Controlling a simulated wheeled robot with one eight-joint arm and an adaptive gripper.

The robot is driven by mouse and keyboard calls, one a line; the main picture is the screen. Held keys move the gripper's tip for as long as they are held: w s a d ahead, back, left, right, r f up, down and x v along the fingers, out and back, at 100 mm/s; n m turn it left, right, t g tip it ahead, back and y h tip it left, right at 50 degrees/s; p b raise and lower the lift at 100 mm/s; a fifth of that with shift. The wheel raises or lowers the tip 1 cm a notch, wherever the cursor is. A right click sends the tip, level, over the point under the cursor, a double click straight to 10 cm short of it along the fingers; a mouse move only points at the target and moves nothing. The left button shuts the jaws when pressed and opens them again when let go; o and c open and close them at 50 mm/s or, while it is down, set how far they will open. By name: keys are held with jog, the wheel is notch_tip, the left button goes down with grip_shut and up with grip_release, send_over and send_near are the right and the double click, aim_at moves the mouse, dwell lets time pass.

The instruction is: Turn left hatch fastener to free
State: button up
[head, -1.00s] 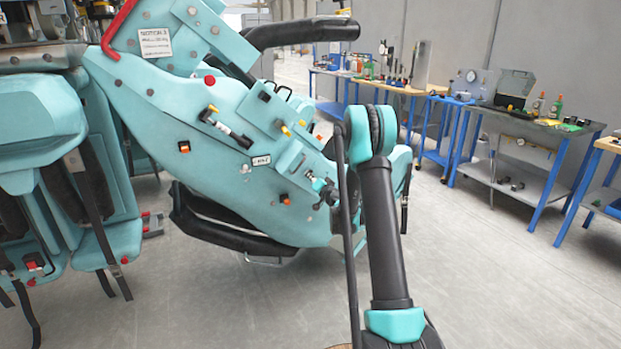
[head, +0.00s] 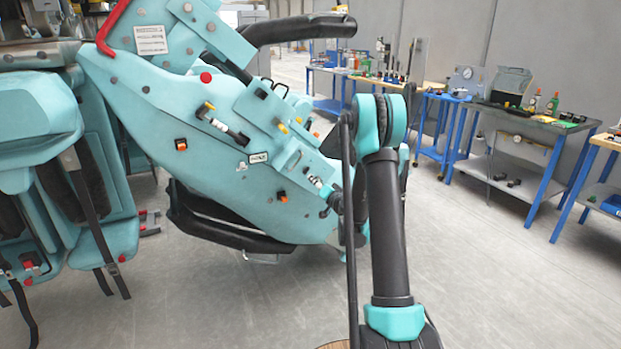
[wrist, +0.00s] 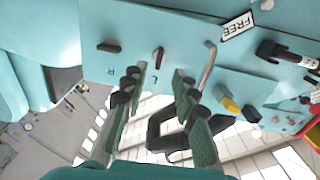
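In the wrist view, a teal panel carries two dark fasteners. The left hatch fastener (wrist: 159,57), above the mark that looks like "L", stands nearly upright in the picture; the other fastener (wrist: 108,47), near "R", lies nearly level. I see no contact. In the head view my arm hides most of my gripper.
A bent silver handle (wrist: 208,65) is close to the right finger. A yellow-tipped lever (wrist: 240,108) and a black latch (wrist: 285,54) are farther right. The teal coaster car (head: 200,110) fills the left of the head view. Workbenches (head: 530,115) stand at right; open floor lies between.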

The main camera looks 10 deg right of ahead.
jog(key=shift+v, duration=2)
jog(key=s+a+r+n+g+y, duration=0.1)
jog(key=s+a+n+g, duration=0.25)
jog(key=s, duration=0.55)
jog(key=s+a+r+n+g, duration=0.15)
jog(key=s+a+g, duration=0.3)
jog(key=s, duration=0.45)
jog(key=s+d+f+g+h, duration=0.1)
jog(key=s+d+f+h, duration=0.1)
jog(key=s, duration=0.6)
jog(key=s+d+f+g+h, duration=0.2)
jog(key=s+d+f, duration=0.1)
jog(key=s, duration=0.6)
jog(key=s+d+f+g+h, duration=0.2)
jog(key=s+d+f, duration=0.1)
jog(key=s, duration=0.6)
jog(key=shift+d+h, duration=0.3)
jog(key=shift+d, duration=0.1)
jog(key=shift+s, duration=0.1)
